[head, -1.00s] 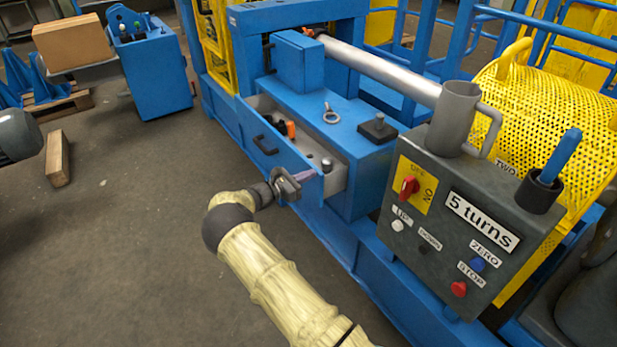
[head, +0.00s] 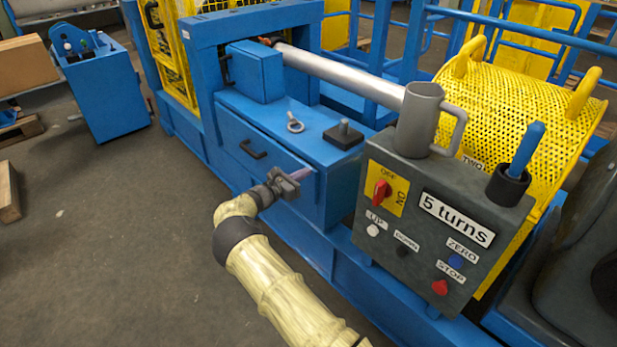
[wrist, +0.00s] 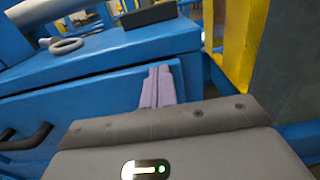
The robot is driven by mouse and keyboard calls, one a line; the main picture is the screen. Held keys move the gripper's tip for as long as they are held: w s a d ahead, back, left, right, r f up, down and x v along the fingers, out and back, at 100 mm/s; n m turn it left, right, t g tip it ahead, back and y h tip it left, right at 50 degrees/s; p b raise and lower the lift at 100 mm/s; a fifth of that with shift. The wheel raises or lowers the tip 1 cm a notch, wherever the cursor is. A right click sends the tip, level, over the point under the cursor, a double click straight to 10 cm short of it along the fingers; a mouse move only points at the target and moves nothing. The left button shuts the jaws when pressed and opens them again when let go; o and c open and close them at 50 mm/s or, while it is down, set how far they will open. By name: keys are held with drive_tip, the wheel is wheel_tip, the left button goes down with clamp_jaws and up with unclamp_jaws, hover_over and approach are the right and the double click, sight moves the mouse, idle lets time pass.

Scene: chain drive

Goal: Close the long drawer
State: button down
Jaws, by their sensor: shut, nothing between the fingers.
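The long blue drawer (head: 232,138) sits in the front of the blue machine body, with a black handle (head: 253,149) on its face. Its front looks almost flush with the body, and its inside no longer shows. The handle also shows at the left edge of the wrist view (wrist: 27,138). My gripper (head: 302,173) is at the right end of the drawer front, its fingers pointing at the face. In the wrist view the purple-grey fingers (wrist: 157,88) are together and empty, against or very near the blue face. Exact contact cannot be told.
An eye bolt (head: 295,123) and a black block (head: 343,135) with a peg stand on the top above the drawer. A grey control box (head: 440,215) with a mug (head: 420,120) is close on the right. Open floor (head: 110,230) lies to the left.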

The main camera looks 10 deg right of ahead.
drive_tip(key=shift+w+d+r, duration=0.1)
drive_tip(key=shift+w+d, duration=0.1)
drive_tip(key=shift+d, duration=0.1)
drive_tip(key=shift+d, duration=0.1)
drive_tip(key=p+v, duration=0.2)
drive_tip(key=v, duration=1.2)
drive_tip(key=shift+a, duration=0.35)
drive_tip(key=shift+s, duration=0.1)
